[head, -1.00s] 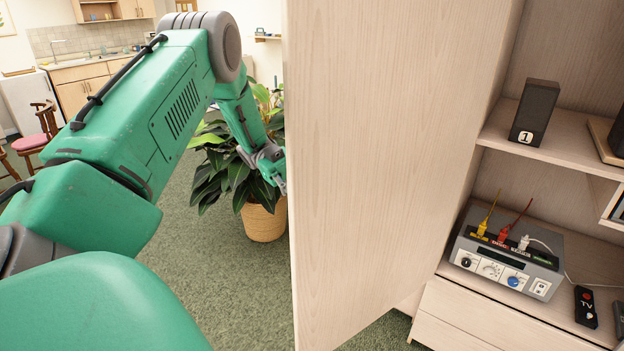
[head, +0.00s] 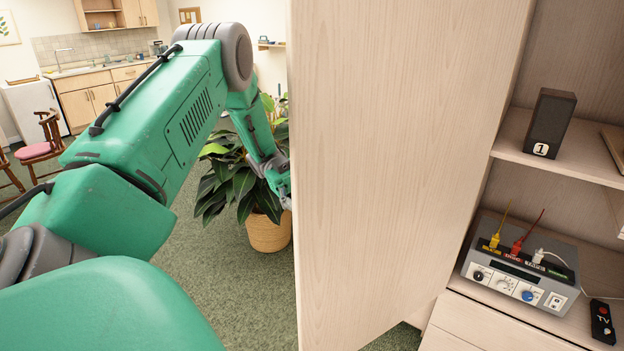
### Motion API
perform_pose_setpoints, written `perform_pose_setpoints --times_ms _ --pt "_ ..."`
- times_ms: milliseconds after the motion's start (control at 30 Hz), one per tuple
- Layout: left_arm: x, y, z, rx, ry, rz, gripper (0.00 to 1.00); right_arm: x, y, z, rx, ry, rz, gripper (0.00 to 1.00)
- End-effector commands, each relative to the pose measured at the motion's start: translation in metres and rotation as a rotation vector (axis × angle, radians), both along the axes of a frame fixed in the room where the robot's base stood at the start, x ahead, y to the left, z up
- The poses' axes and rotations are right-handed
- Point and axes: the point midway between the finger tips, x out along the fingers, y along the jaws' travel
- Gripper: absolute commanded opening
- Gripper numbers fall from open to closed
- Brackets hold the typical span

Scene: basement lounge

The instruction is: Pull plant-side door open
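The plant-side door (head: 400,170) is a tall pale wood panel. It stands swung out from the cabinet, and its face fills the middle of the head view. My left arm reaches in from the left, and its gripper (head: 285,198) is at the door's left edge, in front of the potted plant (head: 268,232). The fingertips are partly hidden behind the door edge, so I cannot tell if they are open or shut or touch the door. My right gripper is not in view.
The open cabinet at right holds a speaker marked 1 (head: 549,123), a grey switch box (head: 520,272) with coloured plugs, and a TV remote (head: 602,321). Green carpet (head: 235,290) is clear left of the door. A chair (head: 40,148) and kitchen counter (head: 95,72) are farther back.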

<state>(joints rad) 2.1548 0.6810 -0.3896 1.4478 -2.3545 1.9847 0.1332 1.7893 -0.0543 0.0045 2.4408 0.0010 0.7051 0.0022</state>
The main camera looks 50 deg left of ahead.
Motion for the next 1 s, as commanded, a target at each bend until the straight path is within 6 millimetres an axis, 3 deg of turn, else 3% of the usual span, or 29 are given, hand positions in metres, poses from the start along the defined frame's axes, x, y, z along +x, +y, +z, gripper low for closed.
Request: perform_pose_setpoints --times_ms 300,667,1000 --pt "0.001 0.001 0.003 -0.002 -0.006 0.000 0.51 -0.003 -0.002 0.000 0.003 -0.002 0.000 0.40" --pt "0.006 0.059 -0.003 -0.009 -0.007 0.006 0.51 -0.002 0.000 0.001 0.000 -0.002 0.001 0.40" --pt "0.009 0.075 -0.003 -0.009 -0.002 -0.002 0.51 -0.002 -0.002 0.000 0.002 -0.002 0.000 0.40"
